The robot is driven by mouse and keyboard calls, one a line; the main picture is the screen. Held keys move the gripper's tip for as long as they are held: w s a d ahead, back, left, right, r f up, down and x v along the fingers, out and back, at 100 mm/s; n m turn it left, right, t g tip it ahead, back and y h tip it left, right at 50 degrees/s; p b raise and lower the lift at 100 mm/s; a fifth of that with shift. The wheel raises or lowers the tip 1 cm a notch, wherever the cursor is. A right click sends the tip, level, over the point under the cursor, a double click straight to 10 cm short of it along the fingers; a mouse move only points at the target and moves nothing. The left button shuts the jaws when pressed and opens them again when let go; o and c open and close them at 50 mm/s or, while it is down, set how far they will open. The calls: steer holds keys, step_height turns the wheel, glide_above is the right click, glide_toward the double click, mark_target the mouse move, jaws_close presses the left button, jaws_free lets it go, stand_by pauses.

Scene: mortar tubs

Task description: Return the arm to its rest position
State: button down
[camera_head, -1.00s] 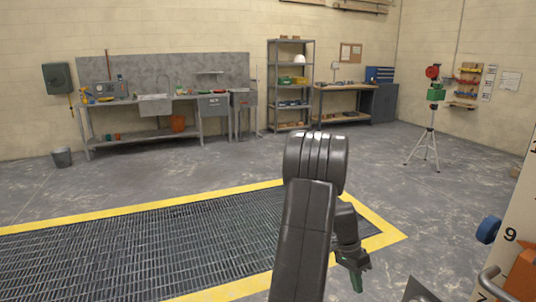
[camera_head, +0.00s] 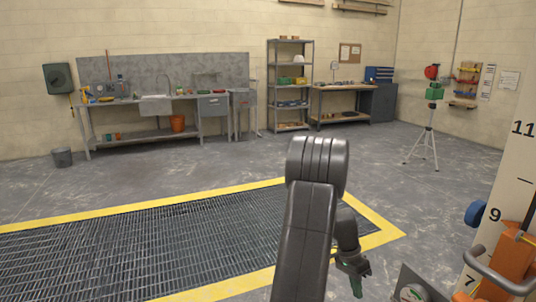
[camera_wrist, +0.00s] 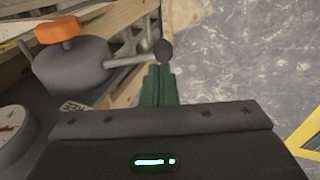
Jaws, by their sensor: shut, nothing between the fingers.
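My arm rises in the middle of the head view, bent at a dark joint. My gripper (camera_head: 356,284) hangs down behind it on the right, above the concrete floor beside the yellow-edged grating. In the wrist view the green fingers of my gripper (camera_wrist: 158,85) are together, with nothing between them. A grey pot-like part with an orange knob (camera_wrist: 58,30) and a side lever with a dark ball (camera_wrist: 163,48) is close to the left of the fingers. I cannot tell whether they touch.
A numbered white board (camera_head: 511,170), an orange part (camera_head: 508,262) and a grey bent handle (camera_head: 490,272) stand at the right edge. A dial (camera_wrist: 14,132) is at the wrist view's lower left. A tripod (camera_head: 430,135) stands farther back. The grating (camera_head: 130,250) is clear.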

steer(key=t, duration=0.1)
steer(key=s+r+t+y, duration=0.1)
steer(key=t, duration=0.1)
steer(key=d+r+t+y, duration=0.1)
steer(key=shift+s+r+t, duration=0.1)
steer(key=shift+s+t, duration=0.3)
steer(key=s+d+r+t+y+b, duration=0.1)
steer(key=s+r+t+b, duration=0.3)
steer(key=s+r, duration=0.3)
step_height(320, 180, up, 4)
steer(key=shift+d+r+m+y+b, duration=0.25)
steer(key=shift+d+m+y+b, duration=0.05)
steer(key=shift+y+b, duration=0.15)
steer(key=shift+a, duration=0.1)
